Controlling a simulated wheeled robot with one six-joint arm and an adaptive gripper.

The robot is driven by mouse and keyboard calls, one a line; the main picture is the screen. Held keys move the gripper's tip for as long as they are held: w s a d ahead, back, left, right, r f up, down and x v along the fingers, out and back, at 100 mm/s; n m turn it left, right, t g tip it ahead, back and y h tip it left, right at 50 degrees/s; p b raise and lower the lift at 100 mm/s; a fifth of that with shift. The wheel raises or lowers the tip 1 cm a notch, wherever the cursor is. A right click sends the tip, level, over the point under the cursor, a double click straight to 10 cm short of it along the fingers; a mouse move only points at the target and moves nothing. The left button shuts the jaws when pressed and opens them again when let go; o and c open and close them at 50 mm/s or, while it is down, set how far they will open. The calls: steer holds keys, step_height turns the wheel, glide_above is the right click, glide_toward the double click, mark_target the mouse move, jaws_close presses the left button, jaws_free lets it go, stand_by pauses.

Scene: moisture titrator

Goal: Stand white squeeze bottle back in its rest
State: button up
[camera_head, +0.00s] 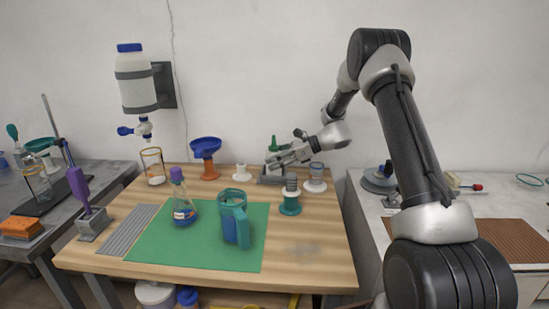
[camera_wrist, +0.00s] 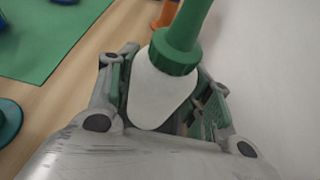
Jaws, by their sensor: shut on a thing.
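The white squeeze bottle (camera_wrist: 160,92) has a green cap and nozzle, and sits between the fingers of my gripper (camera_wrist: 165,85) in the wrist view. My gripper is shut on its white body. In the head view my gripper (camera_head: 278,158) is at the back of the wooden table, and the bottle's green nozzle (camera_head: 273,144) points up above the fingers. The fingers hide most of the bottle body there. A low grey holder (camera_head: 268,180), perhaps the rest, is just below the gripper. I cannot tell whether the bottle's base touches it.
A white spool-like stand (camera_head: 241,173) is left of the gripper; a grey-topped jar (camera_head: 316,170) and a teal stand (camera_head: 290,204) are close on the right and front. A blue funnel (camera_head: 205,146) stands further left. A teal jug (camera_head: 234,220) and a flask (camera_head: 184,211) stand on the green mat (camera_head: 180,248).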

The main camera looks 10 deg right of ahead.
stand_by(0.4)
steer(key=o, duration=1.6)
steer(key=shift+o, duration=0.2)
steer(key=shift+d, duration=0.1)
steer(key=v, duration=0.8)
stand_by(0.3)
